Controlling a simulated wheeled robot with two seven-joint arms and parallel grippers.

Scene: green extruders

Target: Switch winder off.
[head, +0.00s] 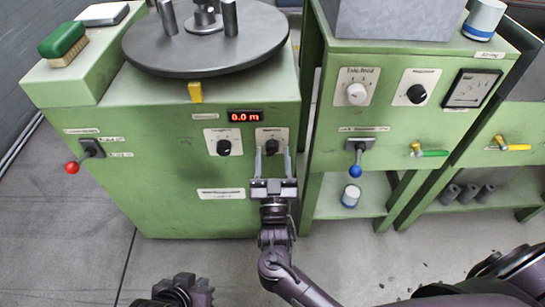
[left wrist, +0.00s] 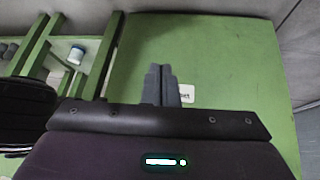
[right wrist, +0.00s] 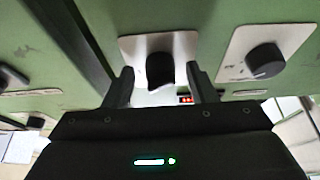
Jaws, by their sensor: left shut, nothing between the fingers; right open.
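The winder (head: 180,180) is the green machine with a grey turntable (head: 205,45) on top. Its front has a red display (head: 245,117) reading 0.0 m and two black knobs on pale plates, the left knob (head: 224,147) and the right knob (head: 271,146). My right gripper (head: 272,160) is open at the right knob. In the right wrist view, this knob (right wrist: 160,70) shows between the open fingertips (right wrist: 160,82); I cannot tell whether they touch it. My left gripper (head: 178,290) is low at the bottom edge; the left wrist view shows its fingers (left wrist: 163,82) shut and empty.
A red-tipped lever (head: 72,167) sits on the winder's left front. The neighbouring green unit has a white knob (head: 356,93), a black knob (head: 416,94) and a blue-tipped lever (head: 355,170). A green brush (head: 62,44) lies on the winder's left ledge.

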